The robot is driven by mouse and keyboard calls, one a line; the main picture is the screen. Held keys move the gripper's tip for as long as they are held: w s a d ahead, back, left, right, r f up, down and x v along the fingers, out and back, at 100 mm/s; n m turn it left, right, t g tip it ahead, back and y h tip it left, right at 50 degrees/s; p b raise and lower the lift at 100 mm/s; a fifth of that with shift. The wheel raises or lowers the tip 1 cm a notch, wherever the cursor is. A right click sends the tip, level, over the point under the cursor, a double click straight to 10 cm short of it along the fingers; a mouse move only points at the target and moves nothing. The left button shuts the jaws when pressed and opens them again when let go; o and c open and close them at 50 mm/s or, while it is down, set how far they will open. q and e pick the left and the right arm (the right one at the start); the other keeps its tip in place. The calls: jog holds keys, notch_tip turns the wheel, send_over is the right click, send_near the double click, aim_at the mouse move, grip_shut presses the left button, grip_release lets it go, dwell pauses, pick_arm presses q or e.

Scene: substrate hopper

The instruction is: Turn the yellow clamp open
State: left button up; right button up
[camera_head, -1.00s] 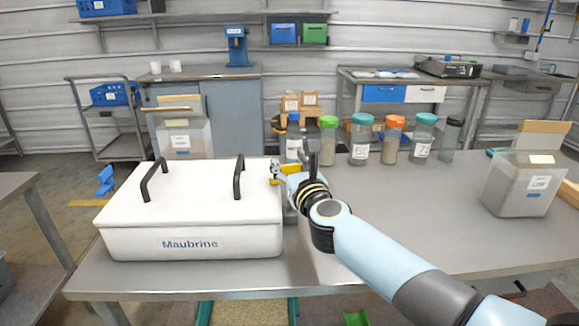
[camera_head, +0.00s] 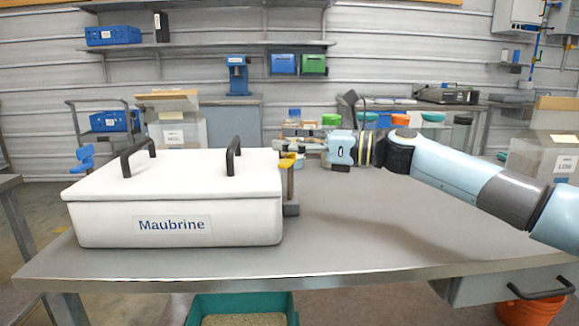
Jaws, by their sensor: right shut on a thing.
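My right gripper (camera_head: 296,150) reaches in from the right at about lid height. Its fingers are shut on the yellow clamp, and they partly hide where they meet it. The hopper's white lid (camera_head: 195,176), with two black handles, lies flat on the box. My left gripper is not in view.
Jars with green, orange and teal lids stand behind my right arm, partly hidden. Clear bins stand at the back left (camera_head: 178,132) and far right (camera_head: 540,150). The grey table (camera_head: 380,235) is bare right of the hopper. A teal tub (camera_head: 240,308) shows below the front edge.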

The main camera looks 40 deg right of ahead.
jog(key=shift+w+f+n+g+y, duration=0.1)
jog(key=shift+n+g+y, duration=0.7)
jog(key=shift+y, duration=0.2)
jog(key=shift+f+n+g+y+b, duration=0.1)
jog(key=shift+n+g+y+b, duration=0.5)
jog(key=shift+g+b, duration=0.1)
jog(key=shift+g+y, duration=0.3)
jog(key=shift+g, duration=0.1)
jog(key=shift+n+g+b, duration=0.4)
jog(key=shift+n+b, duration=0.05)
jog(key=shift+n, duration=0.15)
jog(key=shift+y, duration=0.3)
jog(key=shift+g, duration=0.3)
jog(key=o, duration=1.1)
jog(key=shift+d, duration=0.1)
jog(key=shift+c, duration=0.2)
jog(key=shift+o, duration=0.7)
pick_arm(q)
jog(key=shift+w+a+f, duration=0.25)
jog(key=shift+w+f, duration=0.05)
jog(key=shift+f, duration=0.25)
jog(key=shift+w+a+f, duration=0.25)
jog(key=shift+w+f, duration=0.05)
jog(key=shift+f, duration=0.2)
pick_arm(e)
jog(key=v, duration=1.2)
